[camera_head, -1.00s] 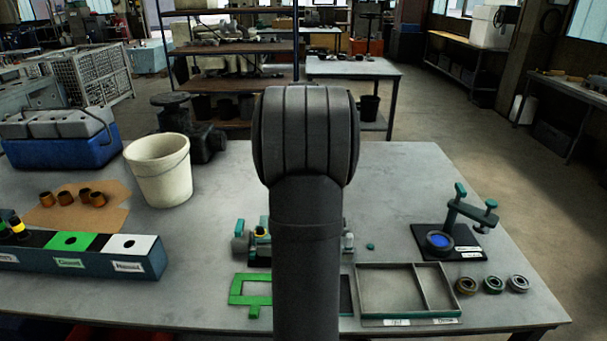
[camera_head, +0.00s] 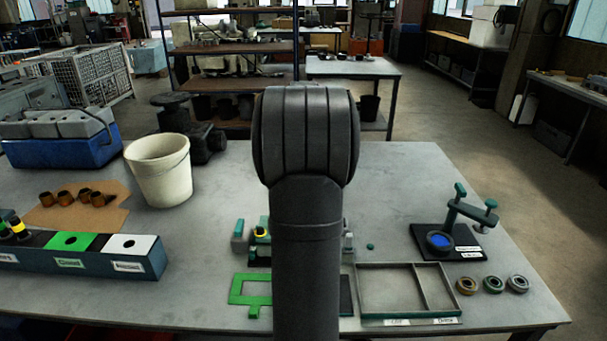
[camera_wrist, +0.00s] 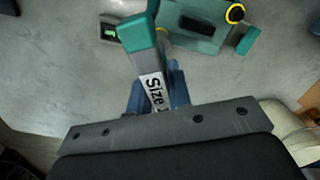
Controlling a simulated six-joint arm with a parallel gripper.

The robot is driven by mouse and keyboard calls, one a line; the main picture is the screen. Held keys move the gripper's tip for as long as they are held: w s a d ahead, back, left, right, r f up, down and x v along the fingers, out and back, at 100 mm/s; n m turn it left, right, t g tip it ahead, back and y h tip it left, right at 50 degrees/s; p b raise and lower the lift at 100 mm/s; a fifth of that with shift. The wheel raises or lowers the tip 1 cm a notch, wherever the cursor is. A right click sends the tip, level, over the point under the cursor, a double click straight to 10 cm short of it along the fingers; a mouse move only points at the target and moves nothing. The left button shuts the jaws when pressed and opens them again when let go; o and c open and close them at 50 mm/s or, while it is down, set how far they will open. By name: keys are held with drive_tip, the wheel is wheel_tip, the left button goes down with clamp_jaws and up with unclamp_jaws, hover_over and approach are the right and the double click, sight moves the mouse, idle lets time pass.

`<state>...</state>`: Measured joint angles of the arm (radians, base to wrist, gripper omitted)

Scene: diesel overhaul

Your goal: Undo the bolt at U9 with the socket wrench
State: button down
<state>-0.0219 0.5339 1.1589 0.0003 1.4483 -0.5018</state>
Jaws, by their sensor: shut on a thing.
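My gripper (camera_wrist: 158,95) shows in the wrist view, its blue fingers shut on a teal tool with a white "Size" label, which I take to be the socket wrench (camera_wrist: 140,35). The wrench reaches away from the fingers toward the top of the view. In the head view my arm hides the gripper, the wrench and most of the unit (camera_head: 240,240). I cannot make out the bolt at U9.
A divided tray (camera_head: 408,320) and several rings (camera_head: 492,284) lie right of my arm, with a black-based stand (camera_head: 465,250) behind. A green frame (camera_head: 238,289) lies left. A long labelled box (camera_head: 150,268) and a white bucket (camera_head: 160,175) stand farther left.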

drive_tip(key=shift+m, duration=3)
drive_tip(key=shift+f, duration=0.1)
drive_tip(key=shift+f, duration=0.6)
drive_tip(key=n, duration=0.4)
drive_tip(key=shift+n, duration=0.4)
drive_tip(key=n, duration=0.8)
drive_tip(key=shift+r+n, duration=0.1)
drive_tip(key=shift+n, duration=0.2)
drive_tip(key=n, duration=0.5)
